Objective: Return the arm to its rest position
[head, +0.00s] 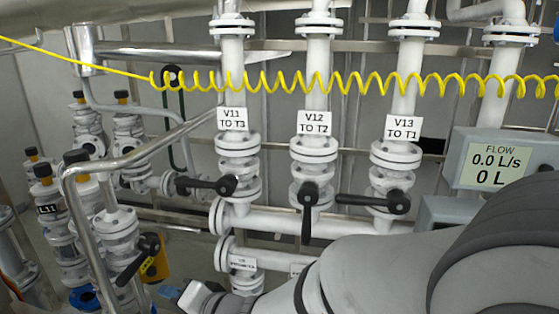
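My arm reaches in from the right edge and runs left along the bottom of the head view. It is bent, with its large dark joint at the lower right. What looks like my gripper (186,296) is at the bottom edge, left of centre, below the pipes and partly cut off. Its fingers are too small and unclear to tell open from shut, and I see nothing held in it. The arm hides part of the lower white pipes.
Valves V11 (207,186) and V13 (374,202) have black handles pointing left; the V12 handle (307,212) points down. A flow display (495,166) reads 0.0 L/s, close above my arm. A metal rail (92,235) stands left. A yellow coiled hose (290,82) crosses above.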

